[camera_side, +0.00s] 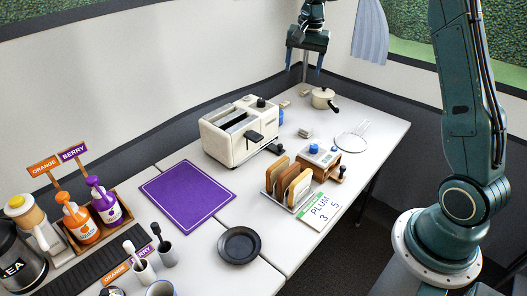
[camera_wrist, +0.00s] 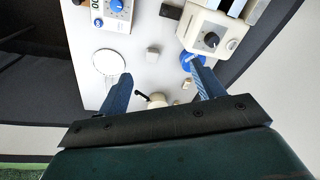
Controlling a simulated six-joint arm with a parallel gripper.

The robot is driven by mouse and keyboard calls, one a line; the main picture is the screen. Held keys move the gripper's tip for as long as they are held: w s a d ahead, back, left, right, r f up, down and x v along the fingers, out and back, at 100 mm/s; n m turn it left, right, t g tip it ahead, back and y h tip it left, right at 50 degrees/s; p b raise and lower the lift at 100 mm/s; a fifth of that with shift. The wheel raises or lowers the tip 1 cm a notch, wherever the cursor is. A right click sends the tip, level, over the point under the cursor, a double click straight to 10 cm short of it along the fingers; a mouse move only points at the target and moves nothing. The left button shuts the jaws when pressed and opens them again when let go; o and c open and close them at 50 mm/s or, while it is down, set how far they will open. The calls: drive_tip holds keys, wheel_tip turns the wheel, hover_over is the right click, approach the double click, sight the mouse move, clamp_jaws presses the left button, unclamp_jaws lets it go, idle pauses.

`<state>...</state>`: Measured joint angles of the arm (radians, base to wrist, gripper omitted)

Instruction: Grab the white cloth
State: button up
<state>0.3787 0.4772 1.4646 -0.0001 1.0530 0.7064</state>
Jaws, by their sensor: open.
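No open, spread white cloth shows. A small pale folded or block-like piece (camera_side: 305,131), possibly the white cloth, lies on the white counter between the toaster and the strainer. It also shows in the wrist view (camera_wrist: 152,54), beyond my fingertips; I cannot tell whether it is fabric. My gripper (camera_side: 304,69) is open and empty, pointing down above the far end of the counter. In the wrist view my gripper (camera_wrist: 158,71) has its two blue fingers wide apart, with nothing between them. A small cream pot (camera_side: 323,98) stands below it, partly hidden by the gripper in the wrist view.
The cream toaster (camera_side: 228,130) stands left of the pale piece. A round strainer (camera_side: 351,142), a wooden timer box (camera_side: 320,160) and a toast rack (camera_side: 289,184) are to its right and front. A blue round item (camera_side: 281,116) is close to the toaster. A wall runs behind the counter.

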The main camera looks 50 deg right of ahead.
drive_tip(key=w+d+f+m, duration=0.3)
drive_tip(key=d+f, duration=0.4)
drive_tip(key=f, duration=0.1)
drive_tip(key=m+g, duration=0.1)
drive_tip(key=m, duration=0.1)
approach(307, 127)
drive_tip(key=shift+y, duration=0.3)
drive_tip(key=shift+w+f, duration=0.15)
drive_tip(key=shift+f, duration=2.4)
drive_tip(key=shift+f, duration=0.1)
drive_tip(key=shift+f, duration=2.45)
drive_tip(key=shift+c, duration=0.5)
drive_tip(key=c, duration=0.9)
